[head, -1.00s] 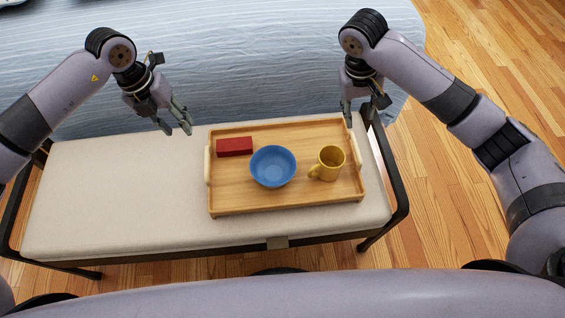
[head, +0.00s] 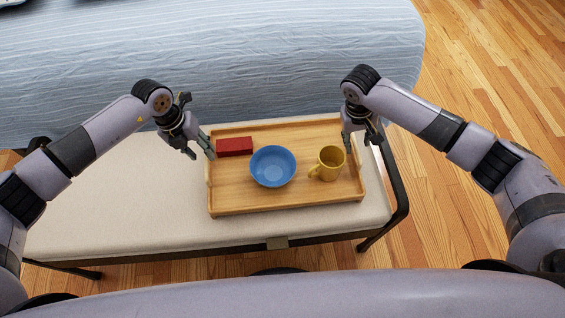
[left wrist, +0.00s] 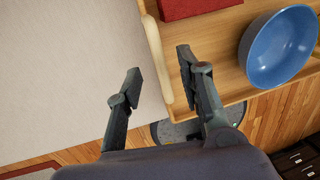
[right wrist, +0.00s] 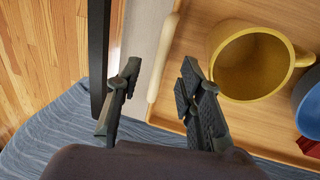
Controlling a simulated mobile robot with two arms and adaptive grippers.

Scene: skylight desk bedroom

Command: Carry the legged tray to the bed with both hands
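The wooden tray (head: 230,199) sits on a cream-cushioned bench, holding a red box (head: 234,147), a blue bowl (head: 272,167) and a yellow mug (head: 328,164). Its legs are not visible. My left gripper (head: 203,154) is open at the tray's left side; in the left wrist view the fingers (left wrist: 158,80) are spread around the line of the pale left handle (left wrist: 157,58), which lies ahead of them. My right gripper (head: 356,147) is at the right side; in the right wrist view its open fingers (right wrist: 158,82) straddle the line of the right handle (right wrist: 162,66). Neither holds anything.
The bed (head: 280,60) with a blue striped cover lies just beyond the bench (head: 110,200). The bench's dark metal frame (head: 393,180) rises close beside my right gripper. Wooden floor (head: 480,60) is clear to the right.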

